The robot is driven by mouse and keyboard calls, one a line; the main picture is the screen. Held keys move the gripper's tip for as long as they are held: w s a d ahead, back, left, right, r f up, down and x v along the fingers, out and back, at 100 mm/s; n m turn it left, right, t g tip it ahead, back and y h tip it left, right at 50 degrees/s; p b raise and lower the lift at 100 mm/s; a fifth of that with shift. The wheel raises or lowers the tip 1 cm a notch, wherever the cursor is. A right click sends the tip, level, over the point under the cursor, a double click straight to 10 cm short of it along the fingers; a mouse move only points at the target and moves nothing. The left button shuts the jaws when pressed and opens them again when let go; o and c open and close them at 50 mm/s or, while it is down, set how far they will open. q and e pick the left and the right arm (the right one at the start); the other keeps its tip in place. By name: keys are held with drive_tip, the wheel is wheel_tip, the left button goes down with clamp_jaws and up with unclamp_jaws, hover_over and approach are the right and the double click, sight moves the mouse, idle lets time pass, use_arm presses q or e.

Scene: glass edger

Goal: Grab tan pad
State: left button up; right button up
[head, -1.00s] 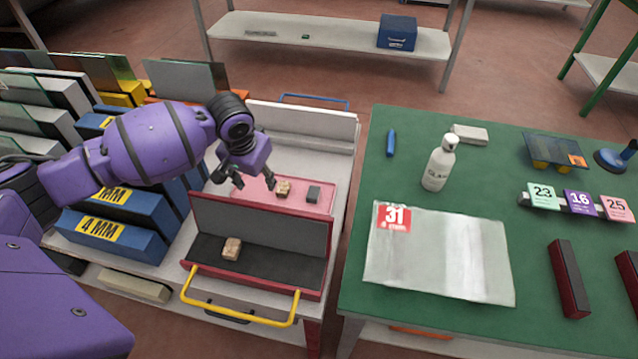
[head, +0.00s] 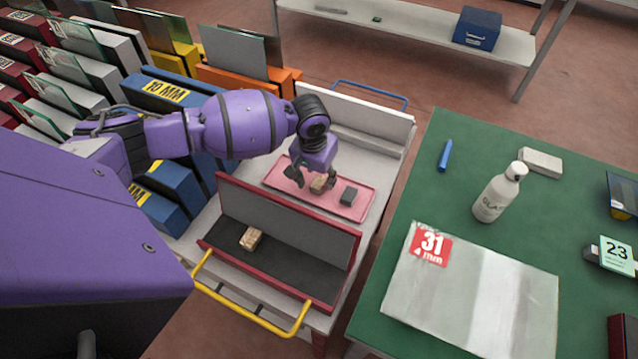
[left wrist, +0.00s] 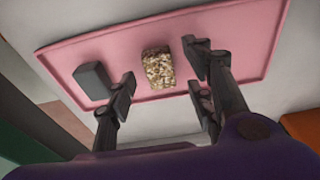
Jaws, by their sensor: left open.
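A tan speckled pad (head: 320,184) lies on the pink tray (head: 358,212), left of a dark grey pad (head: 348,194). In the left wrist view the tan pad (left wrist: 158,67) lies between the spread fingers, with the grey pad (left wrist: 93,80) beside the finger at picture left. My left gripper (head: 312,180) is open and empty, low over the tray at the tan pad. I cannot tell whether a finger touches it. Another tan block (head: 251,239) sits in the red-edged trough (head: 300,272) in front. My right gripper is not seen.
The trough's back wall stands just in front of the tray. Blue racks (head: 170,92) holding glass stand at the left. A green table (head: 420,205) at the right holds a white bottle (head: 498,192) and a wrapped sheet (head: 470,295).

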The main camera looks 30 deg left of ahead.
use_arm(q)
drive_tip(key=shift+f, duration=0.55)
drive_tip(key=c, duration=0.8)
